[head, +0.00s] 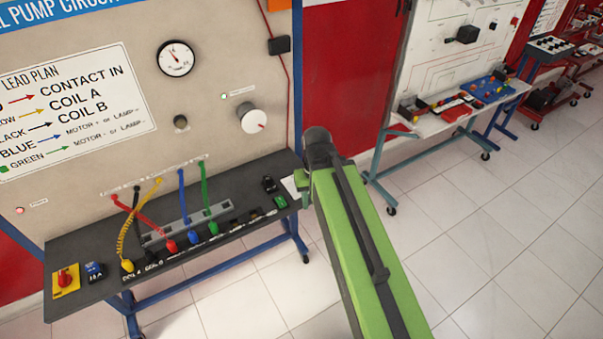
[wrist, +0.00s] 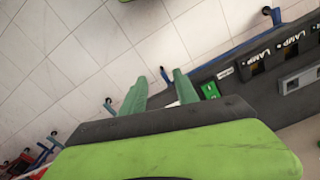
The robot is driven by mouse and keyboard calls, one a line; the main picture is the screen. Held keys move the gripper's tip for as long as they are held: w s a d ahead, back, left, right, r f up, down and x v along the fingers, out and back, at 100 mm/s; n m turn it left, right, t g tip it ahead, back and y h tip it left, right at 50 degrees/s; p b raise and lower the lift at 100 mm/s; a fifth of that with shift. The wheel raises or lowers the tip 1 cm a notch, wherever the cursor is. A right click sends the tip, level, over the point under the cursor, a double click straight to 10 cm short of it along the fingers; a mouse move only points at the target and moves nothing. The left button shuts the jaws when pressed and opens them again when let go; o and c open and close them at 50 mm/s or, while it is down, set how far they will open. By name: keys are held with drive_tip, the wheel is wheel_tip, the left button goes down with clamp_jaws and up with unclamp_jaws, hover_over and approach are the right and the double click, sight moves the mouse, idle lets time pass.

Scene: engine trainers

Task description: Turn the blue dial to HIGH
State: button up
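No blue dial shows clearly in either view. On the upright panel in the head view, a large pale dial (head: 252,118) with a red mark sits right of a small dark knob (head: 181,122). No HIGH marking can be read. My gripper (wrist: 160,82) shows in the wrist view as two green fingers, apart with nothing between them, above the floor beside the bench edge.
The bench shelf (head: 75,250) carries colored plugs, a red rotary switch (head: 66,279) on yellow, and a green block (head: 280,202). Cables hang from the panel. A gauge (head: 176,58) is above. A second bench (head: 455,120) stands right. Tiled floor between is open.

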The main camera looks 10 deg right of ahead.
drive_tip(key=o, duration=0.3)
drive_tip(key=shift+n, duration=0.3)
drive_tip(key=w+r+p, duration=0.4)
drive_tip(key=w+a+r+p, duration=0.1)
drive_tip(key=w+r+p, duration=0.8)
drive_tip(key=w, duration=0.1)
drive_tip(key=shift+w+a+r, duration=0.15)
drive_tip(key=shift+w, duration=0.05)
drive_tip(key=shift+o, duration=0.2)
wheel_tip(320, 180, down, 18)
drive_tip(key=b, duration=1.7)
drive_tip(key=shift+w+b, duration=0.1)
drive_tip(key=shift+b, duration=0.2)
drive_tip(key=shift+r, duration=0.15)
drive_tip(key=shift+c, duration=0.4)
clamp_jaws()
